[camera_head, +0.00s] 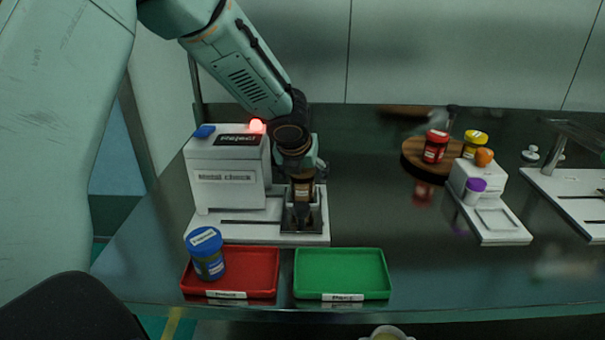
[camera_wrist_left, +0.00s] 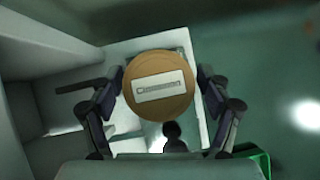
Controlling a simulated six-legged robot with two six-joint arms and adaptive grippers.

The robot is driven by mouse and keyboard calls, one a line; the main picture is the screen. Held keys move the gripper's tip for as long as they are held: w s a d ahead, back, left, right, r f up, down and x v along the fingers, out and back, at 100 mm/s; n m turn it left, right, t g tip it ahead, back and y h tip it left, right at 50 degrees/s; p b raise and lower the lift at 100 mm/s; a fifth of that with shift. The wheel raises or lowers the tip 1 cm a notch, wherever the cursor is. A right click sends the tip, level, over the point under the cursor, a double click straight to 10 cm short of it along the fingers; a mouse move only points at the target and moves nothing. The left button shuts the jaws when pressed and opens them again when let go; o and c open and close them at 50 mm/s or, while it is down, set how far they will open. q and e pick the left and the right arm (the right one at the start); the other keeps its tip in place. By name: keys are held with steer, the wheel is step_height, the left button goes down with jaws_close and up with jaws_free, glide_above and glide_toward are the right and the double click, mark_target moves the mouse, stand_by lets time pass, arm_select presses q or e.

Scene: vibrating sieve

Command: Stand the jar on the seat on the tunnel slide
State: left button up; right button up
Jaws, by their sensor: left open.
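A jar with a tan, round lid stands at the black seat (camera_head: 316,222) on the white slide base (camera_head: 245,231) of the metal check machine (camera_head: 228,178). The jar (camera_head: 303,189) is partly hidden by my left gripper in the head view. My left gripper (camera_head: 303,200) points down over it, with its fingers spread around it. In the left wrist view the jar's lid (camera_wrist_left: 160,82) with a white label lies between the open fingers (camera_wrist_left: 162,105); I see a gap at the left finger. My right gripper is not in view.
A red light (camera_head: 257,126) glows on the machine. In front are a red tray (camera_head: 258,281) holding a blue jar (camera_head: 207,258), and an empty green tray (camera_head: 343,272). At right are a round wooden board (camera_head: 412,153) with jars and a white stand (camera_head: 505,230).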

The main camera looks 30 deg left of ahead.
arm_select(q)
steer(key=p+v, duration=0.4)
steer(key=v, duration=0.8)
steer(key=shift+r, duration=0.2)
